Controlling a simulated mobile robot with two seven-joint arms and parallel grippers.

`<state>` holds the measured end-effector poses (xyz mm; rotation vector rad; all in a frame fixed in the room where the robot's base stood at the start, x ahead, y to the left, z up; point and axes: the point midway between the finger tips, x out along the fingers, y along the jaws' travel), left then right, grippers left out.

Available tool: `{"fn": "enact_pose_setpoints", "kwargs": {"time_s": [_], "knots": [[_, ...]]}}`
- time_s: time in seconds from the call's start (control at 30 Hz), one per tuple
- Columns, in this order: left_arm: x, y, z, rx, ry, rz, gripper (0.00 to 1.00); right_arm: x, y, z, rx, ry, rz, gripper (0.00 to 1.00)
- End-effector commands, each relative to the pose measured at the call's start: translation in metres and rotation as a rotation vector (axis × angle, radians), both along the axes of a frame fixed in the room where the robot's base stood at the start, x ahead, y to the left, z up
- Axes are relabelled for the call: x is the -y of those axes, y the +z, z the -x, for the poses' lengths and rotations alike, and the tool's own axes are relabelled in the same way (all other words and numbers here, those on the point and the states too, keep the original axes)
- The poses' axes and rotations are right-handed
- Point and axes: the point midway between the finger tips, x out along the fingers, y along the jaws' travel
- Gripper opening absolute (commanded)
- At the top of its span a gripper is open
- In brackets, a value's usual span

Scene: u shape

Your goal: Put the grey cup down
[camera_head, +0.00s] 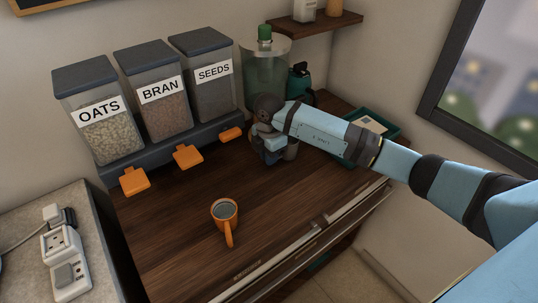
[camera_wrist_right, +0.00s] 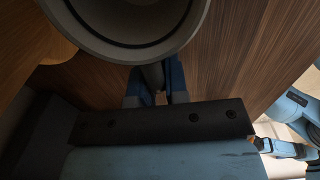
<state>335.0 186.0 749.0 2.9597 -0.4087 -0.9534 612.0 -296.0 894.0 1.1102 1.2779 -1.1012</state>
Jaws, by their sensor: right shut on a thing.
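The grey cup (camera_head: 291,150) is at the right part of the wooden counter in the head view, mostly hidden behind my right gripper (camera_head: 268,155). In the right wrist view the cup (camera_wrist_right: 130,22) fills the top middle, its round rim facing the camera. The fingers of my right gripper (camera_wrist_right: 155,85) are shut on it. I cannot tell whether its base touches the wood. My left gripper is not in view.
An orange mug (camera_head: 224,212) stands on the counter (camera_head: 175,240). Oats (camera_head: 107,130), bran (camera_head: 160,100) and seeds (camera_head: 208,80) dispensers stand behind. A glass jar (camera_head: 265,75) and green tray (camera_head: 389,127) stand near my right arm. Front middle is clear.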

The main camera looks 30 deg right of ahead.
Motion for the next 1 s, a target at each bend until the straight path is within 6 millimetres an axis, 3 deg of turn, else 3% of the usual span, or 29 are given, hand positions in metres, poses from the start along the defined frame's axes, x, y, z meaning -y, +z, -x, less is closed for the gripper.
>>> {"fn": "enact_pose_setpoints", "kwargs": {"time_s": [0.1,0.13,0.2,0.23,0.6,1.0], "knots": [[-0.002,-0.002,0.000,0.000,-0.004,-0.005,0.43,0.000,-0.004,0.000,0.000,0.000,0.000,0.00],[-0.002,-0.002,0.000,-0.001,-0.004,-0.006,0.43,0.000,-0.003,0.000,0.000,0.000,0.000,0.21],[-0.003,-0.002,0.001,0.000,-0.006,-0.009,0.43,0.000,-0.003,0.000,0.000,0.000,0.000,0.37],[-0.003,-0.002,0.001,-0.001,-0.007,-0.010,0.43,0.000,-0.003,0.000,0.000,0.000,0.000,0.40],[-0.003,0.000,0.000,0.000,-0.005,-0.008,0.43,0.000,0.006,-0.001,0.002,0.000,0.000,0.40],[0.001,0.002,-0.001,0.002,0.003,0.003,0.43,0.001,0.086,-0.001,0.004,-0.001,0.000,0.40]]}}
